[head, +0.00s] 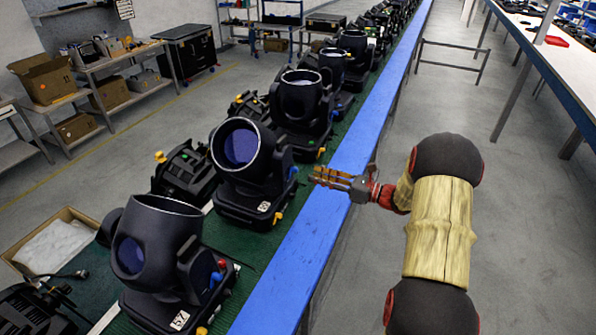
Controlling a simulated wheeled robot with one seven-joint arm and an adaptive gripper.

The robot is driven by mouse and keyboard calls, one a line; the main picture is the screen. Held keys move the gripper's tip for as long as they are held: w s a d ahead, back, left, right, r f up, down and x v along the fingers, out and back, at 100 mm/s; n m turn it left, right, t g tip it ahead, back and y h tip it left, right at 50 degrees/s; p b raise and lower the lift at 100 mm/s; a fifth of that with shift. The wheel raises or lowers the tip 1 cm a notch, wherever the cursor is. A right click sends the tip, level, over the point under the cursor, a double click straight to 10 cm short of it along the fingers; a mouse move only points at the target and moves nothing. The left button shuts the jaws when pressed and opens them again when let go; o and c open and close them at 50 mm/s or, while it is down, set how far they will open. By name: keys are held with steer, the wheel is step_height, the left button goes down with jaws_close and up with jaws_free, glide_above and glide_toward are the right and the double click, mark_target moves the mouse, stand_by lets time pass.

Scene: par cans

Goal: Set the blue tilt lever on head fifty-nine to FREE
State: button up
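A row of black moving-head lights stands on the green belt. The nearest head (160,245) has a tag that reads 57. The tag on the second head (240,165) is too small to read surely; it may be 59. A small blue lever (293,172) shows on its right side, with a yellow lever (278,218) low at its base. The blue lever's setting and any FREE marking are not legible. My gripper (315,177) is right of this head, over the blue rail, pointing left. Its fingers look apart and empty, not touching the lever.
The long blue rail (290,275) edges the belt between my arm and the heads. A third head (300,105) stands close behind the second. Bare floor lies right of the rail, with a metal barrier (450,65) beyond. An open box (55,245) sits at left.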

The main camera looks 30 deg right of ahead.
steer(key=x, duration=0.6)
steer(key=shift+w+a, duration=0.3)
steer(key=shift+c, duration=0.7)
jaws_close()
steer(key=shift+f, duration=0.1)
